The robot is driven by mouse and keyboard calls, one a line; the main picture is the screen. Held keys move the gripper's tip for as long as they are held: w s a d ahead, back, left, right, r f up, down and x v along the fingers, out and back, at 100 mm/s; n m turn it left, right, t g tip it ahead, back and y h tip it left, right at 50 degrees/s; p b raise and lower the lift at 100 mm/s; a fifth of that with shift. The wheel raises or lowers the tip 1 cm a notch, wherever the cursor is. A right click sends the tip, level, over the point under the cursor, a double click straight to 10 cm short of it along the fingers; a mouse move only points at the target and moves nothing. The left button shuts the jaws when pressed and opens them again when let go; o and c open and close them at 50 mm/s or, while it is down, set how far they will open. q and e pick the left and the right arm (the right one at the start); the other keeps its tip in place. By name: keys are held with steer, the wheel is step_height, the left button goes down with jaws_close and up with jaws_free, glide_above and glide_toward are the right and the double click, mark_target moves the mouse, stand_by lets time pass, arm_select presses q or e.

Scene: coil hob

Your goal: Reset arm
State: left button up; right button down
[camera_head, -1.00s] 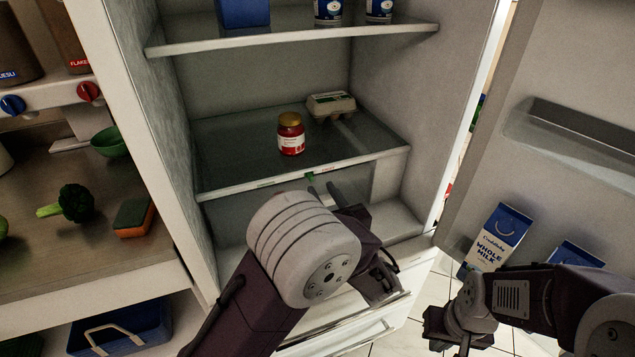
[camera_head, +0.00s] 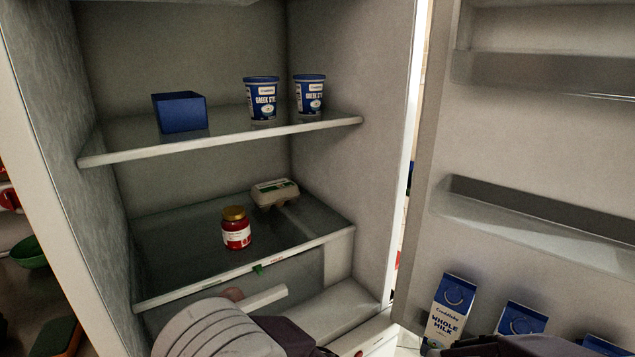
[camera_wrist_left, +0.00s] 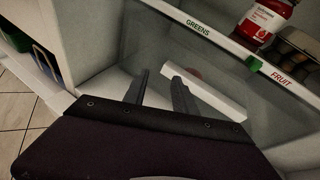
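My left gripper (camera_wrist_left: 161,74) shows in the left wrist view, its two dark fingers apart with nothing visible held between them. It is in front of the clear drawer section of the open fridge. A white bar (camera_wrist_left: 208,94) is just beyond the right finger; I cannot tell if they touch. The bar also shows in the head view (camera_head: 262,299). There, my left arm's pale joint is at the bottom and the left fingers are hidden. Part of my right arm is at the bottom right; its gripper is out of frame.
A red jar (camera_head: 236,229) and an egg carton (camera_head: 275,193) stand on the glass shelf (camera_head: 180,258). Above are a blue box (camera_head: 180,111) and two yogurt tubs (camera_head: 262,98). The open door (camera_head: 540,140) holds milk cartons (camera_head: 449,311) low down.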

arm_select(q)
steer(key=s+a+f+n+g+h, duration=0.1)
steer(key=s+f+n+g, duration=0.1)
steer(key=s+n, duration=0.1)
steer(key=s+a+f+n+g+h, duration=0.1)
steer(key=s+a+f+n+g, duration=0.1)
steer(key=s+f+n+g, duration=0.1)
steer(key=s+a+f+n+g+h, duration=0.1)
steer(key=s+a+f+n+g, duration=0.1)
steer(key=s, duration=0.3)
steer(key=shift+a+f+n+g+h, duration=0.3)
steer(key=shift+f+n+g, duration=0.1)
steer(key=shift+n, duration=0.2)
steer(key=s+d+f+n+h, duration=0.25)
steer(key=d+n+h, duration=0.45)
steer(key=n, duration=0.7)
step_height(320, 180, up, 19)
steer(key=h+p, duration=0.1)
steer(key=p, duration=1.8)
steer(key=shift+w+a+n+t, duration=0.3)
steer(key=shift+w+a+t, duration=0.05)
steer(key=shift+a+t, duration=0.05)
steer(key=shift+r, duration=0.1)
